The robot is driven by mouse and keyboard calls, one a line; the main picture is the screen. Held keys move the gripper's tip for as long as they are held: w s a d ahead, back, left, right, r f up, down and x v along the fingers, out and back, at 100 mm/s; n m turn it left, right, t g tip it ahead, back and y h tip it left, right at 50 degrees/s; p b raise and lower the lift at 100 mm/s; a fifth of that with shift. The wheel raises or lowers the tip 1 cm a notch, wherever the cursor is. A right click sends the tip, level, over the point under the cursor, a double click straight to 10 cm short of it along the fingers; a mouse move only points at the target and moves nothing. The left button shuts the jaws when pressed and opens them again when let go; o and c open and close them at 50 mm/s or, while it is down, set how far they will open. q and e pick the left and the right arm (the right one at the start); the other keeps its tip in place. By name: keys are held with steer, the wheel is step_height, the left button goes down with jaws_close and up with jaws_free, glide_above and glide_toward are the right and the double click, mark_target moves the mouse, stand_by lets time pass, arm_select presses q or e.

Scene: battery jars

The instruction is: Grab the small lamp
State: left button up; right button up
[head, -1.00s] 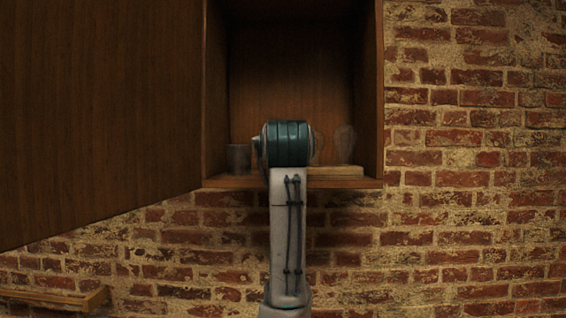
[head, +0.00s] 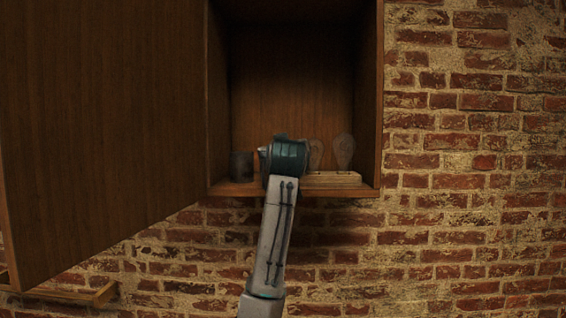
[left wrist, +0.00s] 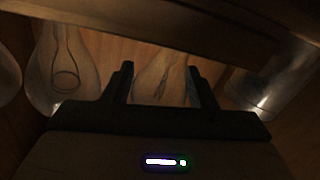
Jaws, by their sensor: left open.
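Clear glass lamps stand in a row on a pale wooden base (head: 330,180) inside the cabinet. In the head view one lamp (head: 344,150) is at the right and another (head: 316,155) is partly behind my left wrist. My left gripper (left wrist: 159,70) is open in the left wrist view. A narrow lamp (left wrist: 163,82) shows between its fingers; whether they touch it I cannot tell. A wider lamp (left wrist: 66,72) with a ring-shaped inner part is left of the fingers. In the head view my left fingertips are hidden behind my wrist.
A dark cylindrical jar (head: 241,165) stands on the cabinet floor, left of my wrist. The cabinet's right wall (head: 369,100) is close to the right lamp. The open door (head: 105,130) fills the left. A wooden ledge (head: 75,297) is at lower left.

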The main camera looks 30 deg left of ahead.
arm_select(q)
steer(key=shift+w+f, duration=0.1)
steer(key=shift+c, duration=1)
steer(key=c, duration=0.4)
steer(key=shift+c, duration=1.2)
arm_select(e)
steer(key=shift+s+d, duration=0.25)
steer(key=shift+d, duration=0.05)
steer(key=shift+d+f, duration=0.15)
